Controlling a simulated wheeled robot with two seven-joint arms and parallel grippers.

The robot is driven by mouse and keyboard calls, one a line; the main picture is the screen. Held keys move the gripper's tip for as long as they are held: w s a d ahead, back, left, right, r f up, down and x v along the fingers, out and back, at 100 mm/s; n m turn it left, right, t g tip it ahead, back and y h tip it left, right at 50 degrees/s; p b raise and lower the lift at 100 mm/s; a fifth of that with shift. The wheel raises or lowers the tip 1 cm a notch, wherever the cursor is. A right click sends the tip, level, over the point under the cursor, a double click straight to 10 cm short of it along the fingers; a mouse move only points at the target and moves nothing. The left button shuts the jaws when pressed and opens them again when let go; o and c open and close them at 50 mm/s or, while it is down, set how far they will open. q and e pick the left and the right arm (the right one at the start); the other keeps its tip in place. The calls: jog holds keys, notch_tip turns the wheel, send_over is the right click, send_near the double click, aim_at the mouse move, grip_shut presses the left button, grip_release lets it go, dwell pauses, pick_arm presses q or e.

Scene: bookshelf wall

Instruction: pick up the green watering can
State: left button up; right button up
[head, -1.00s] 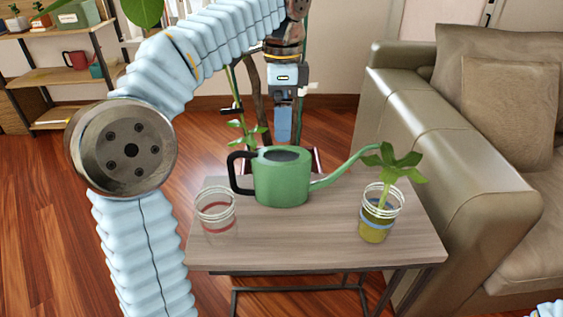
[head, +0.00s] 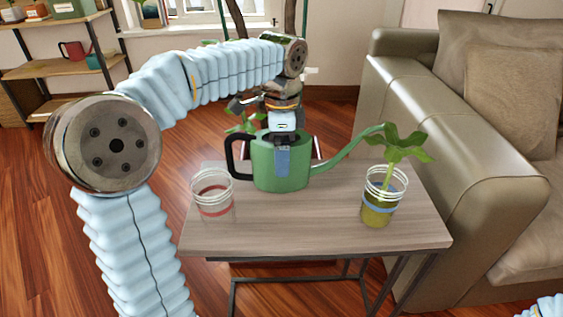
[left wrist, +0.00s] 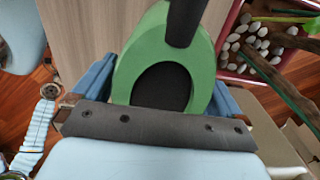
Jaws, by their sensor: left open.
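The green watering can (head: 300,172) stands upright on the side table, its black handle to the left and its long spout to the right. My left gripper (head: 282,165) points down at the can, with one blue finger in front of the can's near side. In the left wrist view, the open blue fingers (left wrist: 158,88) lie on either side of the green can (left wrist: 148,55), whose dark opening faces the camera. I cannot tell whether the fingers touch it. My right gripper is out of view.
The wooden side table (head: 310,228) also holds a glass jar with a red band (head: 212,194) at left and a jar with a leafy cutting (head: 380,200) at right, near the spout tip. A sofa (head: 460,170) stands close on the right. A pot with white pebbles (left wrist: 245,45) is beside the table.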

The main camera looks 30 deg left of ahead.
pick_arm(q)
jog(key=shift+r, duration=0.1)
jog(key=c, duration=0.9)
jog(key=shift+c, duration=0.2)
